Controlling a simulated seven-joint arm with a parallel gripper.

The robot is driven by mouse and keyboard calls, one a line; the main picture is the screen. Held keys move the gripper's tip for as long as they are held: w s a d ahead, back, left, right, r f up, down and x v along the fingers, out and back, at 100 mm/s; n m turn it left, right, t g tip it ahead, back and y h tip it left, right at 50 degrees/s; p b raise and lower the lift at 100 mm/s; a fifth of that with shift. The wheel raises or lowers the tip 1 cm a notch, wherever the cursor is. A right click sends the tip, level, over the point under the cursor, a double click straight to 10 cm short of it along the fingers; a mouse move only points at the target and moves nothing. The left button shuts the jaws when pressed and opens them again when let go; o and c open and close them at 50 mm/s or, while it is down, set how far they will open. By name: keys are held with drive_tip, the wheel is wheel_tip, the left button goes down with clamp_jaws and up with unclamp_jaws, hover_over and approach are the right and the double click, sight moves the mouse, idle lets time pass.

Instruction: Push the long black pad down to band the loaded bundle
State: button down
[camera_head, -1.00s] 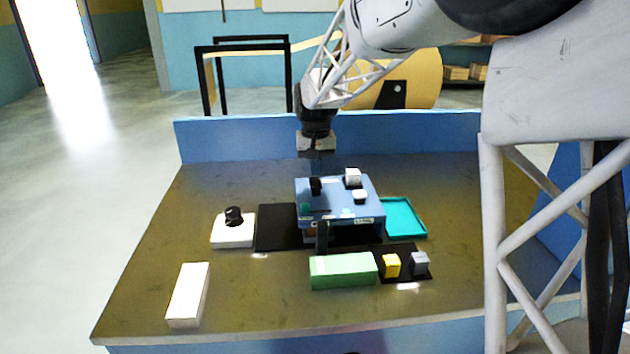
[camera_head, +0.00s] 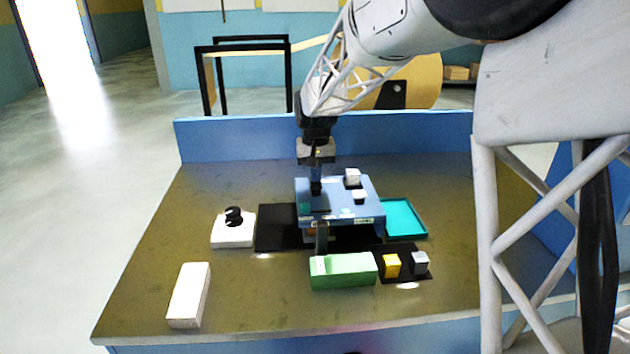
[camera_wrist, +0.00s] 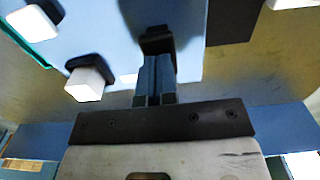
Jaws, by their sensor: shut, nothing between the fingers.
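The blue machine (camera_head: 341,211) stands in the middle of the table. The long black pad (camera_head: 316,188) is at the left of its top; it also shows in the wrist view (camera_wrist: 156,34), straight ahead of the fingers. My gripper (camera_head: 316,178) is shut and empty, pointing down, with its tips right over the pad. In the wrist view my gripper (camera_wrist: 155,72) meets the pad's outline; I cannot tell whether it presses on it. The bundle cannot be made out clearly; the machine's top hides most of the space beneath.
Two white-capped buttons, a rear one (camera_head: 352,175) and a front one (camera_head: 359,195), sit right of the pad. A green block (camera_head: 343,270), yellow cube (camera_head: 392,265) and grey cube (camera_head: 420,263) stand in front. A teal tray (camera_head: 419,233) is right; a white box (camera_head: 233,236) is left.

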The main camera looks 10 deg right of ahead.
drive_tip(key=shift+f, duration=1)
drive_tip(key=shift+r, duration=3.5)
drive_tip(key=shift+s+d+r, duration=0.2)
drive_tip(key=shift+s+r, duration=0.05)
drive_tip(key=shift+s, duration=0.25)
drive_tip(key=s+d+t, duration=0.1)
drive_tip(key=s+d, duration=0.2)
drive_tip(key=s, duration=1.1)
drive_tip(key=s+d+f, duration=0.1)
drive_tip(key=s+d, duration=0.2)
drive_tip(key=s, duration=1.1)
drive_tip(key=s+d+t, duration=0.1)
drive_tip(key=s+d, duration=0.3)
drive_tip(key=s, duration=1)
drive_tip(key=shift+s+f+t, duration=0.25)
drive_tip(key=shift+f+t, duration=0.05)
drive_tip(key=shift+f, duration=0.1)
